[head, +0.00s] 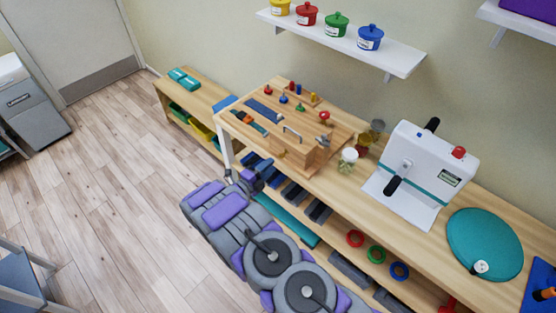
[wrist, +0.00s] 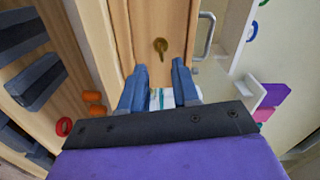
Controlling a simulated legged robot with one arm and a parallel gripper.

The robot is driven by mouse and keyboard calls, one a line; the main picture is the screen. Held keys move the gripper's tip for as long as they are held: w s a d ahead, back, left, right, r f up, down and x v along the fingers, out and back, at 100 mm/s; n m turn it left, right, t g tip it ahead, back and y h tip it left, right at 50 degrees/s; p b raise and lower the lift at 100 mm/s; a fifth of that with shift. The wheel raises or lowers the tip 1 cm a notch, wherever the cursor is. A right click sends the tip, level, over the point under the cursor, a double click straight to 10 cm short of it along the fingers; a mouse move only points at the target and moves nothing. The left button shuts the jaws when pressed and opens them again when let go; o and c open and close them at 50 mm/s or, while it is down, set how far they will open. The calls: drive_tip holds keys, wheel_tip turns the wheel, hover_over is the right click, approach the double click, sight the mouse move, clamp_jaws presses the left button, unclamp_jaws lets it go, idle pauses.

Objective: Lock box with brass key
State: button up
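The wooden box (head: 300,158) is part of the wooden activity board (head: 262,100) on the bench in the head view. The brass key (wrist: 160,45) shows in the wrist view against the box's wooden face (wrist: 145,20), with its round bow visible; how deep it sits in a lock cannot be told. My gripper (wrist: 160,76) is open and empty, its two dark fingers spread below the key in the picture and apart from it. In the head view my gripper (head: 262,174) is at the front of the board, small and partly hidden by my arm.
A metal handle (wrist: 206,35) is right of the key. A jar (head: 348,160) and a white machine (head: 412,170) stand right of the board. Dark weights (head: 293,193) and coloured rings (head: 376,254) lie on the lower shelf.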

sight(284, 154)
drive_tip(key=x, duration=0.5)
drive_tip(key=shift+w+d+b, duration=0.1)
drive_tip(key=shift+w+b, duration=0.25)
clamp_jaws()
drive_tip(key=shift+f, duration=0.1)
